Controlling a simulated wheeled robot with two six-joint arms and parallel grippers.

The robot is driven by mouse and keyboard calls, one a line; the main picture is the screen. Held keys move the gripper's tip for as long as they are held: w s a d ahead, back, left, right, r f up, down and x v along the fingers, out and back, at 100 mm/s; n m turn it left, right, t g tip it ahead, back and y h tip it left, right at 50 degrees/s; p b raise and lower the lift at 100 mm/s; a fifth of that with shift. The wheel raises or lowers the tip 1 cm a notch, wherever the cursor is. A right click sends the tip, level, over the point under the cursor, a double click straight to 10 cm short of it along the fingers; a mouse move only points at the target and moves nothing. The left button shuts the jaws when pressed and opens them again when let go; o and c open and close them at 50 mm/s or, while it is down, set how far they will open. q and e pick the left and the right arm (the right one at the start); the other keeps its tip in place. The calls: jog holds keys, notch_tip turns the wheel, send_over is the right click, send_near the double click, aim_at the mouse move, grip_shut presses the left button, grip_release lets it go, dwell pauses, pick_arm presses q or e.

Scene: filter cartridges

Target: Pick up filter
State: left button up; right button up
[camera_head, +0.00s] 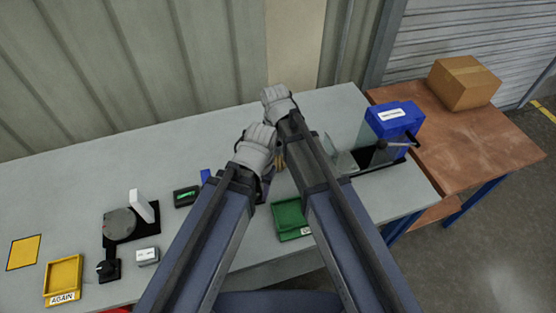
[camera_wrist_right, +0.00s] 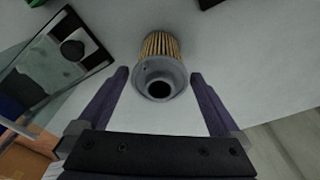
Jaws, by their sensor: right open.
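The filter (camera_wrist_right: 160,62) is a cylinder with tan pleats and a grey end cap with a dark round hole. In the right wrist view it lies at upper middle, its cap toward me. My right gripper (camera_wrist_right: 160,75) is open, one fingertip on each side of the cap, with gaps showing. Its contact with the filter cannot be seen. In the head view only a small tan piece of the filter (camera_head: 280,162) shows between my arms. My left gripper (camera_head: 264,188) is mostly hidden by its own wrist; its jaws cannot be made out.
A green tray (camera_head: 288,213) lies close by my right arm. A blue bin (camera_head: 395,118) and a clear panel stand to the right. At left are a yellow tray (camera_head: 63,278) marked AGAIN, a round grey plate (camera_head: 120,222) and a small green-black device (camera_head: 187,196).

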pick_arm(q)
notch_tip(320, 180, down, 2)
jog(key=shift+f+b, duration=0.25)
jog(key=shift+b, duration=0.5)
pick_arm(e)
notch_tip(320, 180, down, 3)
jog(key=shift+w+r, duration=0.15)
jog(key=shift+r, duration=0.05)
pick_arm(q)
jog(key=shift+r, duration=0.1)
pick_arm(e)
jog(key=shift+r, duration=0.1)
jog(key=c, duration=1.3)
jog(key=shift+o, duration=0.2)
